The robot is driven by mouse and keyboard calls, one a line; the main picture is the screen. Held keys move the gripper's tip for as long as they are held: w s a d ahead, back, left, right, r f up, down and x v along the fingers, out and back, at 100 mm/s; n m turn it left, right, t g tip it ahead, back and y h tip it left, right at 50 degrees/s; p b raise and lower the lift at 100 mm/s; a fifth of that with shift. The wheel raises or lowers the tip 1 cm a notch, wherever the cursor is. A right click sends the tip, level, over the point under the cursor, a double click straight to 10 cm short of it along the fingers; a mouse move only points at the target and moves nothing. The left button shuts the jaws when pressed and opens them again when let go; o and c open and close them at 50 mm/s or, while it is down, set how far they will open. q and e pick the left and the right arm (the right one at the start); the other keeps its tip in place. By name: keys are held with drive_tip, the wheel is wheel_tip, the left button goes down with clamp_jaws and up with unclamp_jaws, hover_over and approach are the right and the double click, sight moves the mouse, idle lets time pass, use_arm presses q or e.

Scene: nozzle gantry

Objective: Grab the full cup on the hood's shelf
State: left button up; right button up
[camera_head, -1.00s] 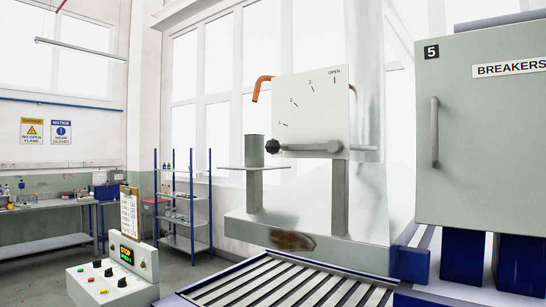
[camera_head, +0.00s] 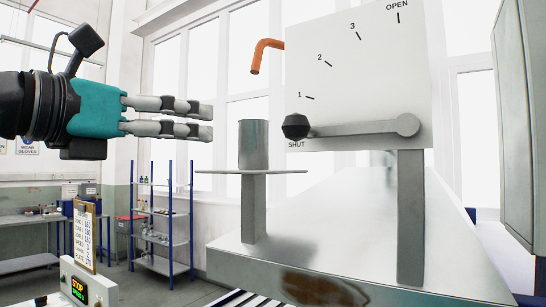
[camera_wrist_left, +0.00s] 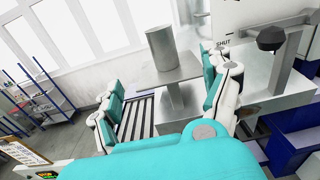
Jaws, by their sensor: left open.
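A grey metal cup (camera_head: 253,145) stands upright on a small flat shelf (camera_head: 215,172) on a post. Its contents do not show. The cup also shows in the left wrist view (camera_wrist_left: 161,48), ahead of and between the fingers. My left gripper (camera_head: 212,121) comes in from the left in the head view, teal and white, with its fingers pointing right. It is open and empty, left of the cup in the picture and apart from it. In the left wrist view, the left gripper (camera_wrist_left: 165,95) has its fingers spread wide. My right gripper is not in view.
A white dial panel (camera_head: 355,70) with a lever (camera_head: 365,128) at SHUT stands right of the cup. An orange bent pipe (camera_head: 265,52) sticks out above the cup. A control box (camera_head: 90,285) with a clipboard is at lower left. Blue-framed shelving (camera_head: 165,215) stands behind.

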sight(244, 132)
use_arm(q)
drive_tip(key=p+x, duration=0.2)
drive_tip(key=x, duration=0.1)
drive_tip(key=p+x, duration=0.1)
drive_tip(key=x, duration=0.3)
drive_tip(key=r+p+x, duration=0.1)
drive_tip(key=p+x, duration=0.1)
drive_tip(key=x, duration=0.2)
drive_tip(key=shift+s+p, duration=0.1)
drive_tip(key=shift+p, duration=0.2)
drive_tip(key=shift+w+d, duration=0.35)
drive_tip(key=p+x, duration=0.4)
drive_tip(key=shift+w+d+r, duration=0.1)
drive_tip(key=shift+r, duration=0.05)
drive_tip(key=shift+w+d, duration=0.3)
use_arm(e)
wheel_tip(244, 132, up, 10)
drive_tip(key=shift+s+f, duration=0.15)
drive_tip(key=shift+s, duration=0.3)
use_arm(q)
drive_tip(key=shift+c, duration=0.2)
